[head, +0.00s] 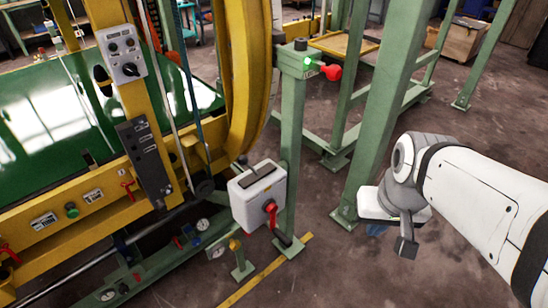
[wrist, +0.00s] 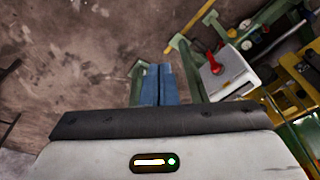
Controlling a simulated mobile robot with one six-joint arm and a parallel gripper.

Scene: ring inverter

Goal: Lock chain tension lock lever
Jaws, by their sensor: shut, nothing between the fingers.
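No label marks which lever is the chain tension lock lever. A grey-white box (head: 258,195) on the green post (head: 290,150) carries a red lever (head: 270,212) pointing down. My gripper's blue fingers are together and empty, apart from both levers. In the head view, the fingers are mostly hidden behind my wrist.
A yellow frame (head: 180,180) with a control panel (head: 122,52) and a green bed (head: 50,130) stands at left. A thick green column (head: 385,100) stands between the post and my arm. A yellow floor line (head: 265,272) crosses below. Bare floor lies at the lower middle.

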